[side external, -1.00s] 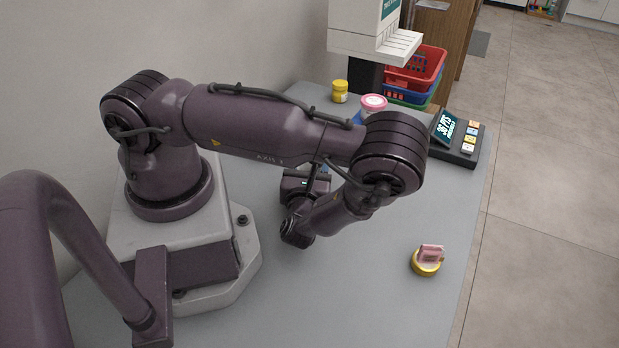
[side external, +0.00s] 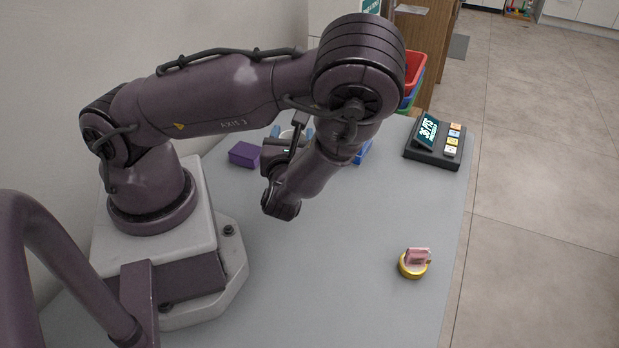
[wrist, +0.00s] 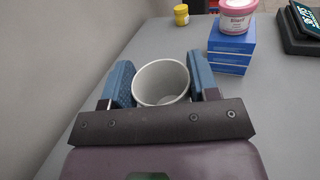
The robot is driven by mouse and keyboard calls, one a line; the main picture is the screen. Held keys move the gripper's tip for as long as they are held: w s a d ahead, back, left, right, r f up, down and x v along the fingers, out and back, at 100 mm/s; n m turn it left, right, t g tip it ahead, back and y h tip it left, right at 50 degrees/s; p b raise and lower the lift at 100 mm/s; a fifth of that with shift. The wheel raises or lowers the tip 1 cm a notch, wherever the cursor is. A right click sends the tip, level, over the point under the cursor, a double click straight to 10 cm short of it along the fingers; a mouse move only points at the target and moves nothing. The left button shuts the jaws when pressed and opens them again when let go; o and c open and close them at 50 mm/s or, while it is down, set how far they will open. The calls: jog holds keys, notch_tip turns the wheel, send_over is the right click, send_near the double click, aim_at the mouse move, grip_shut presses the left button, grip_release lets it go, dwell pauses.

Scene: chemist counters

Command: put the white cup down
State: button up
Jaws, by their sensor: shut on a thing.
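In the wrist view the white cup (wrist: 161,82) is upright between the two blue fingers of my gripper (wrist: 161,85), which is shut on it. The cup's open rim faces the camera and its inside looks empty. In the side view my gripper (side external: 291,132) is mostly hidden behind my arm, and only a sliver of the cup shows there. I cannot tell whether the cup's base touches the grey counter (side external: 330,270).
A yellow jar (wrist: 181,14) is farther back. A purple box (side external: 245,154), a keypad terminal (side external: 436,140) and a yellow roll with a pink block (side external: 414,263) are on the counter.

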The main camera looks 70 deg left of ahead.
jog(key=shift+s+a+r+g, duration=0.15)
jog(key=shift+r+g, duration=0.2)
jog(key=shift+g, duration=0.15)
jog(key=s+d+n+g+h, duration=0.1)
jog(key=s+n+g+h, duration=0.6)
jog(key=n+g, duration=1.05)
jog(key=s+d+r+n+t+h, duration=0.1)
jog(key=s+d+n+t+h, duration=0.1)
jog(key=d+n+h, duration=0.95)
jog(key=s+d+r+n+t+h, duration=0.25)
jog(key=d+n+h, duration=0.55)
jog(key=d+h, duration=0.65)
jog(key=shift+t, duration=0.4)
jog(key=w+d+f, duration=0.8)
jog(key=d+f, duration=0.2)
jog(key=shift+w+f, duration=0.1)
jog(key=shift+w, duration=0.3)
jog(key=shift+w+d+f, duration=0.1)
jog(key=shift+f, duration=1.5)
jog(key=shift+f, duration=0.1)
